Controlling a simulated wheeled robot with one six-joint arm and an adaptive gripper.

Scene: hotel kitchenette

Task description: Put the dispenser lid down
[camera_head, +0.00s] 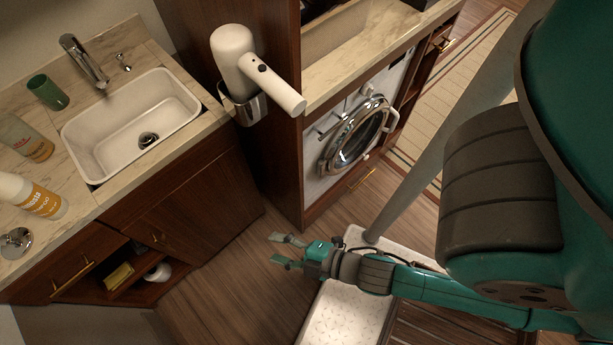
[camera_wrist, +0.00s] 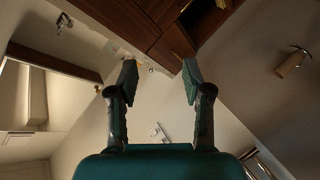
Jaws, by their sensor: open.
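My gripper (camera_head: 281,251) is open and empty, above the wooden floor in front of the sink cabinet. Its two spread fingers also show in the wrist view (camera_wrist: 160,78), with nothing between them. I cannot make out a dispenser lid for certain in either view. A roll on a chrome holder (camera_wrist: 291,63) is on the pale wall at the right of the wrist view, well apart from the fingers; whether it has a lid is unclear. A round chrome piece (camera_head: 16,242) sits at the counter's left edge in the head view.
The counter (camera_head: 88,203) holds a white sink (camera_head: 125,120), a green cup (camera_head: 47,91) and two bottles (camera_head: 43,200). An open drawer or shelf (camera_head: 125,290) lies below. A hair dryer (camera_head: 275,86) hangs on the wooden panel beside a washing machine (camera_head: 355,135).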

